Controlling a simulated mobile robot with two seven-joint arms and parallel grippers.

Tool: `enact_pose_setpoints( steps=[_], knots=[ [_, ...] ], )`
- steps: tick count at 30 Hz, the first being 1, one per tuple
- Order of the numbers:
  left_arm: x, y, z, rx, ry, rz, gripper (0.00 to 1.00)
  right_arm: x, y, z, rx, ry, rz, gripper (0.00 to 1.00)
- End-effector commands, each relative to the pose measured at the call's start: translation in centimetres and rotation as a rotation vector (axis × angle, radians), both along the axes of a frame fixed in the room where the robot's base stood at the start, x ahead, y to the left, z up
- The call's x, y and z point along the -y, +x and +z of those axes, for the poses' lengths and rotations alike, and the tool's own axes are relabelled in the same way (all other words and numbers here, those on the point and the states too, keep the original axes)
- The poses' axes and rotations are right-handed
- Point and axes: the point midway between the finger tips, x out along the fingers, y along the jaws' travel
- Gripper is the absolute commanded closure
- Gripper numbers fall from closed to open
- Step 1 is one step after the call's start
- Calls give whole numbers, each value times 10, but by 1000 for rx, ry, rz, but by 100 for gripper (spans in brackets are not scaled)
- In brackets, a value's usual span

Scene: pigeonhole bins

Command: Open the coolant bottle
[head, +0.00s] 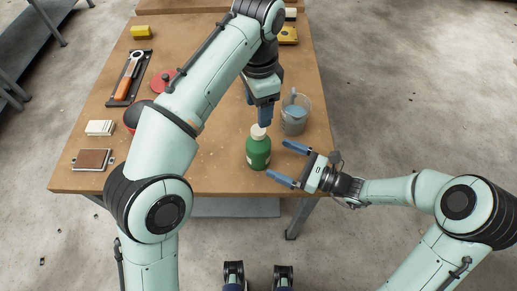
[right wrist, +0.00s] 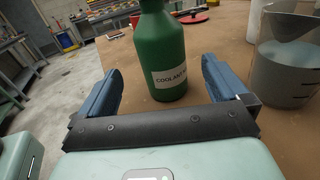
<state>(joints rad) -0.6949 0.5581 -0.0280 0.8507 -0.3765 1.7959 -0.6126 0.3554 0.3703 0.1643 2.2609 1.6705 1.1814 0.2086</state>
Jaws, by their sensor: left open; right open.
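The green coolant bottle (head: 258,152) stands upright near the front edge of the table, with a pale cap (head: 258,131) on top. In the right wrist view the bottle (right wrist: 160,50) shows a white label, and its cap is out of frame. My left gripper (head: 264,117) points down right above the cap, its fingers at about the cap's top; contact cannot be told. My right gripper (head: 288,163) is open to the right of the bottle, its fingers pointing at it. In the right wrist view the bottle is ahead of my right gripper (right wrist: 160,95), between the finger lines.
A clear jug (head: 295,114) stands just right of the bottle and behind my right gripper. A brown-topped item (head: 92,159), white blocks (head: 100,128), an orange-handled tool (head: 127,82) and a red disc (head: 163,80) lie on the left of the wooden table (head: 215,165).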

Motion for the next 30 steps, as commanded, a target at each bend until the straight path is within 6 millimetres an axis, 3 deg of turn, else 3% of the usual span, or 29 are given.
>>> enact_pose_setpoints(
  steps=[6, 12, 25, 30],
  knots=[
    [0, 0, 0, 0, 1, 1, 38, -39, 19, 0, 0, 2, 4, 0],
    [0, 0, -1, 0, 1, 1, 38, -60, 31, -1, -1, 0, 2, 0],
    [0, 0, -1, -1, 1, 1, 38, -68, 35, 0, -1, 0, 0, 0],
    [0, 0, -1, -1, 1, 1, 38, -67, 35, 0, -1, 0, 0, 55]
  ],
)
